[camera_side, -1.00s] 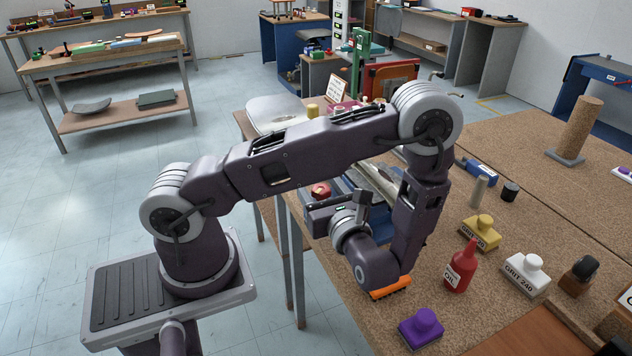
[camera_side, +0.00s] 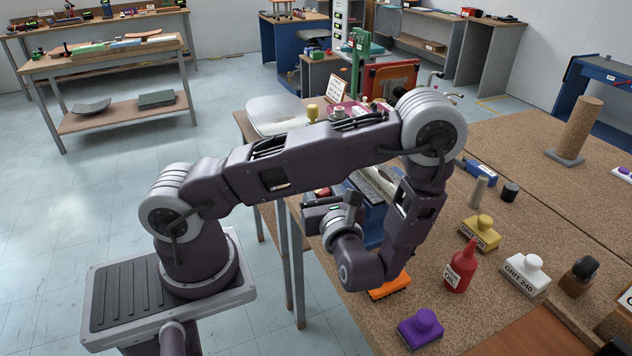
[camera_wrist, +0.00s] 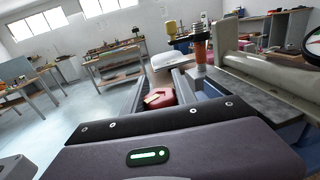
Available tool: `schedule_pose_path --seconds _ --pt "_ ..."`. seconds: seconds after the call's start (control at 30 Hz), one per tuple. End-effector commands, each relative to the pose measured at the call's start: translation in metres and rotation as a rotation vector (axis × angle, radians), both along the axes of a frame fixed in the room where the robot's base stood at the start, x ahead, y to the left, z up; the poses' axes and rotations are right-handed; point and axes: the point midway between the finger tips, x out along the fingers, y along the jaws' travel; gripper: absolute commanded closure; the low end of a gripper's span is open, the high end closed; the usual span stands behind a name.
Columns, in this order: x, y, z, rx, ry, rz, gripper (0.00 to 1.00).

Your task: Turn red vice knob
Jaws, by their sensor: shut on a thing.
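The red vice knob (camera_wrist: 160,97) shows in the wrist view just beyond my gripper's dark front edge, between two grey finger-like bars. In the side view only a sliver of the red knob (camera_side: 322,191) shows above my gripper (camera_side: 328,203). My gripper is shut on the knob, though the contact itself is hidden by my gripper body. The blue vice (camera_side: 372,222) stands at the bench edge, partly covered by my forearm.
An orange brush (camera_side: 390,287) lies close under my wrist. A purple block (camera_side: 420,328), a red oil bottle (camera_side: 460,268) and a yellow grit block (camera_side: 480,233) stand to the right on the bench (camera_side: 400,262). Open floor lies left of the bench.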

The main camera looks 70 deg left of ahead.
Motion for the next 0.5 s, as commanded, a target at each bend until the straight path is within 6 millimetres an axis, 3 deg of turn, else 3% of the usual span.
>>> schedule_pose_path --seconds 0.5 --pt "0.0082 -0.0038 -0.0002 0.001 0.006 -0.339 1.0"
